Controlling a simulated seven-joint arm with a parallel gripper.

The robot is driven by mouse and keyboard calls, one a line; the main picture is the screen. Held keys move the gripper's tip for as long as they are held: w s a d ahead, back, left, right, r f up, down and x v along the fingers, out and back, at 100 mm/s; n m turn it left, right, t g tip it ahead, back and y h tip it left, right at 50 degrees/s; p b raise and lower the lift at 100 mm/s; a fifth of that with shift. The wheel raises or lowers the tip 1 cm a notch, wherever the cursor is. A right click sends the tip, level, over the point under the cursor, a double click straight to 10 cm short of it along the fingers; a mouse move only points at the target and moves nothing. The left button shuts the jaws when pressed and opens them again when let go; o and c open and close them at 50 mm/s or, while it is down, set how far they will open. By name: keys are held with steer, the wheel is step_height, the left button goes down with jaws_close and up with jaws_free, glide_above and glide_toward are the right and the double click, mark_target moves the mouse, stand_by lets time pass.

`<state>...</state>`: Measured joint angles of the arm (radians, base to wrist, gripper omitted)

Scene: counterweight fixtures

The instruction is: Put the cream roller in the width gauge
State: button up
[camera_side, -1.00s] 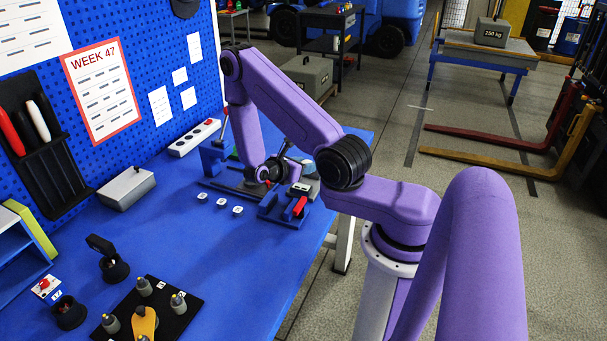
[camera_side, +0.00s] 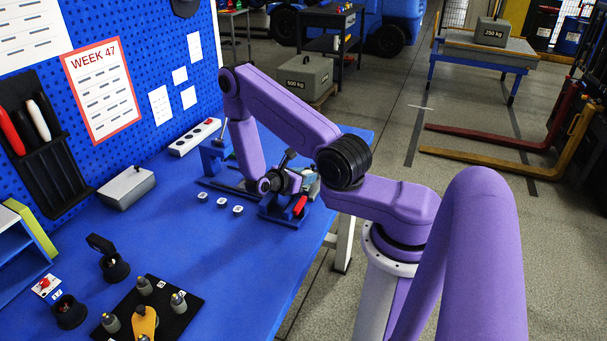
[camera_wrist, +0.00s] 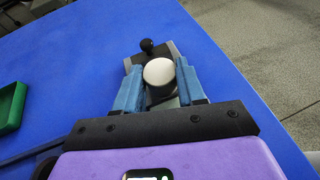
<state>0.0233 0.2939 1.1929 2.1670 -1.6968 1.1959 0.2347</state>
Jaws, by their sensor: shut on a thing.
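In the wrist view the cream roller (camera_wrist: 159,71) sits between the blue fingertips of my gripper (camera_wrist: 160,80), its pale round end facing the camera. The fingers are shut on it. Beyond and beneath it is a grey and dark fixture with a black ball knob (camera_wrist: 147,46). In the side view my gripper is low at a blue fixture with a red handle (camera_side: 300,205), probably the width gauge. My arm and the fixture hide the roller there, and I cannot tell whether it touches the fixture.
Three small white labelled pieces (camera_side: 221,201) lie left of the fixture. A blue stand (camera_side: 213,158) and a power strip (camera_side: 194,138) are behind. A green tray (camera_wrist: 11,106) shows at left in the wrist view.

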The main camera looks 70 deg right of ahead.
steer(key=shift+f, duration=0.1)
steer(key=o, duration=1.1)
steer(key=shift+c, duration=0.2)
